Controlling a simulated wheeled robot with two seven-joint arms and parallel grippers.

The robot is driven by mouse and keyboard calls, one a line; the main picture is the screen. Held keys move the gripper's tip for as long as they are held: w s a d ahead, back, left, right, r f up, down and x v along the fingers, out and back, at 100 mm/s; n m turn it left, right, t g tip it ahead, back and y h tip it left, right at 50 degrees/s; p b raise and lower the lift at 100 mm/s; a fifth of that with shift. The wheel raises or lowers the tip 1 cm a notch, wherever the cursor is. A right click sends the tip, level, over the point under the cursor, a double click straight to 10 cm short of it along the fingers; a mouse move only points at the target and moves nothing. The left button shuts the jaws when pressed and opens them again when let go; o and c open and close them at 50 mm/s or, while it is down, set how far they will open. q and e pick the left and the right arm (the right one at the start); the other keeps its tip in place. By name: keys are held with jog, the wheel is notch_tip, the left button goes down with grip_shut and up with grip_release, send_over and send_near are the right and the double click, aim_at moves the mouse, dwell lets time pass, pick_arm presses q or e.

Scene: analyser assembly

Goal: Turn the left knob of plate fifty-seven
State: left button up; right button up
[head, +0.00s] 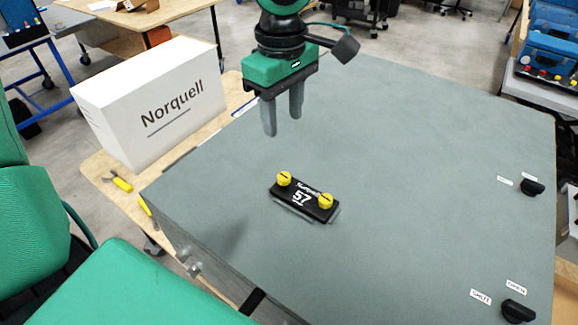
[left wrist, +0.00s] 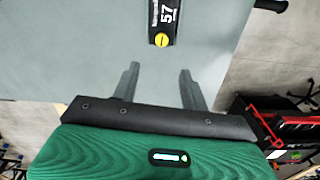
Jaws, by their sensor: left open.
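Plate fifty-seven (head: 313,208) is a small black plate with white lettering, lying on the grey panel (head: 420,150). Its left knob (head: 284,178) and right knob (head: 325,201) are yellow with a dark line across the top. My left gripper (head: 283,120) is open and empty, above the panel and behind the plate, clear of both knobs. In the left wrist view, the open fingers (left wrist: 157,80) point towards the plate (left wrist: 166,17). One yellow knob (left wrist: 161,40), seemingly the left one, shows beyond the fingertips; the other is out of that frame. My right gripper is not in view.
A white Norquell box (head: 150,100) stands to the left on a wooden bench. Two black knobs (head: 533,187) (head: 518,311) with white labels sit at the panel's right. A yellow-handled tool (head: 121,183) lies on the bench. The panel around the plate is clear.

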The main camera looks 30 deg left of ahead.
aim_at(284, 176)
pick_arm(q)
notch_tip(284, 176, down, 14)
jog(key=shift+s+r+p, duration=0.1)
jog(key=shift+s+p, duration=0.05)
jog(key=shift+p, duration=0.75)
grip_shut()
jog(key=shift+m, duration=0.3)
